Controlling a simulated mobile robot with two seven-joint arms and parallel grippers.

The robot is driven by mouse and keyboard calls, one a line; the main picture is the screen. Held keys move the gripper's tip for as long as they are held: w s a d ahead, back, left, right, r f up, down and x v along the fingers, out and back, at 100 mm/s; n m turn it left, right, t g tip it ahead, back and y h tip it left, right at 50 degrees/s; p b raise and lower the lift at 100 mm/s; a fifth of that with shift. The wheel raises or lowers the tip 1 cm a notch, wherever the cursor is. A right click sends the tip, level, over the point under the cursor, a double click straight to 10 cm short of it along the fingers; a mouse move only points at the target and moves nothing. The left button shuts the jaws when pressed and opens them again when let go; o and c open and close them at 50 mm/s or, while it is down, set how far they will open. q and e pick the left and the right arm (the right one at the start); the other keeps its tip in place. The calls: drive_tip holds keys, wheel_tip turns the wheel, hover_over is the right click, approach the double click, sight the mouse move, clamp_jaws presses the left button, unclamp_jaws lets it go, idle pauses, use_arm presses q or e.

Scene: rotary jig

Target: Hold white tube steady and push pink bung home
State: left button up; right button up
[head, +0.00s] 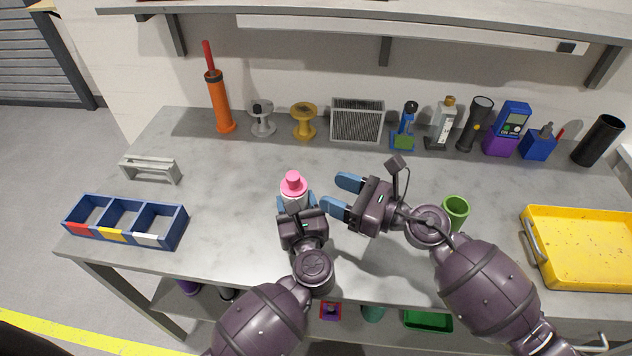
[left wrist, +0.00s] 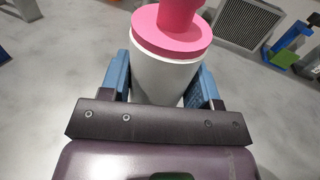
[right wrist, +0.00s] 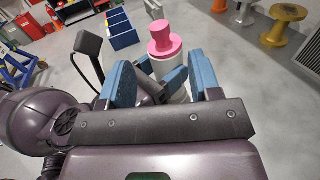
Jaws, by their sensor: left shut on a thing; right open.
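The white tube (left wrist: 160,78) stands upright on the bench. My left gripper (head: 297,203) is shut on it, with one blue finger on each side. The pink bung (head: 293,185) sits in the tube's top, its wide flange and knob above the rim; it also shows in the left wrist view (left wrist: 172,36) and the right wrist view (right wrist: 164,41). How deep its hidden part goes I cannot tell. My right gripper (head: 342,196) is open and empty, just right of the tube, its fingers pointing towards it. The tube's lower part is hidden by my left gripper.
A blue three-part bin (head: 122,238) and a grey bracket (head: 150,168) are at the left. A green cup (head: 455,211) stands near my right arm, and a yellow tray (head: 585,285) is at the right. Spools, a speaker-like grille (head: 357,121) and tools line the back.

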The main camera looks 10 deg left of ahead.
drive_tip(key=shift+v, duration=1.1)
use_arm(q)
drive_tip(key=o, duration=1.1)
